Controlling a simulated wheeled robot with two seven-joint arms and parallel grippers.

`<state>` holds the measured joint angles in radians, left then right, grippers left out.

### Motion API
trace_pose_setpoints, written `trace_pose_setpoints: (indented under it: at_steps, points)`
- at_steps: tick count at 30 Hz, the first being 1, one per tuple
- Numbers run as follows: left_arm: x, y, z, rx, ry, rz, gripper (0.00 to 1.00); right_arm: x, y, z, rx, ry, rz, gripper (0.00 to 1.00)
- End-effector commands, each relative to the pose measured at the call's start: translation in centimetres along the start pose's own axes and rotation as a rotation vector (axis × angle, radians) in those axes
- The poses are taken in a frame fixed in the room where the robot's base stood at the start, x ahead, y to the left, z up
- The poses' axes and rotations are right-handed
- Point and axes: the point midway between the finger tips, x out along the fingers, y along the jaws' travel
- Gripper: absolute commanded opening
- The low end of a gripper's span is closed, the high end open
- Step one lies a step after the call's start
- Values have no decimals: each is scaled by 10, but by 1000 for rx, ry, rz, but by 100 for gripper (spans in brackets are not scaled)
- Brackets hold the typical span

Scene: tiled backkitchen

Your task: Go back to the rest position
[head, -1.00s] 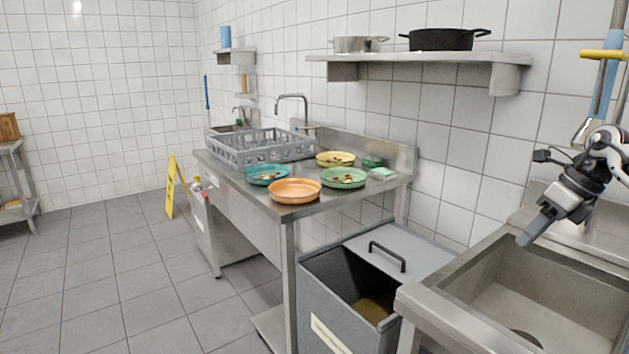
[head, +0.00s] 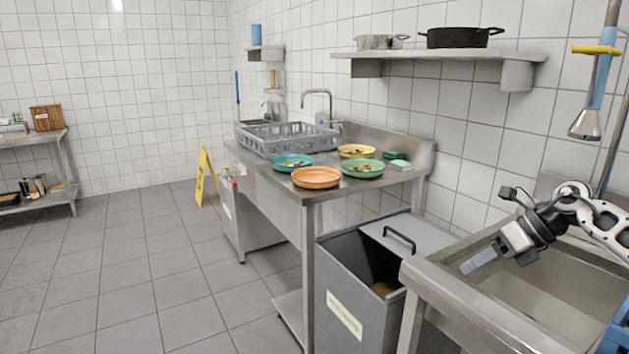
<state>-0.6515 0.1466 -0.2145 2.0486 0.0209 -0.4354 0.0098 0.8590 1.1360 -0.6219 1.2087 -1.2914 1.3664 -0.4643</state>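My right gripper (head: 482,259) hangs over the left part of the steel sink (head: 545,283) at the right. Its grey fingers point down and to the left and look close together. I see nothing between them, but the small side-on view does not show whether they are shut. The gripper is clear of the sink's rim as far as I can see. My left gripper is not in the head view.
A grey bin (head: 347,287) with a partly open lid stands left of the sink. A steel table (head: 273,181) holds plates with food scraps and a grey dish rack (head: 287,139). A yellow floor sign (head: 205,177) stands behind. The floor at left is free.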

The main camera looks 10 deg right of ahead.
Motion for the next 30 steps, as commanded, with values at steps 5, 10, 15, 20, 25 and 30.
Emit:
trace_pose_setpoints:
  at_steps: [5,10,15,20,25,30]
  points:
    - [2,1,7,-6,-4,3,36,96,60,-1,93,-131,235,34]
    - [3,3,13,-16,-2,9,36,181,145,-14,421,-328,558,34]
    - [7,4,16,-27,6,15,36,227,198,-46,1067,-523,831,34]
    - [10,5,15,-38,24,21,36,255,201,-112,1819,-624,902,34]
    - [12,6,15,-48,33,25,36,275,204,-205,2528,-630,792,34]
    - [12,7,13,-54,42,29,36,280,217,-261,2900,-595,660,34]
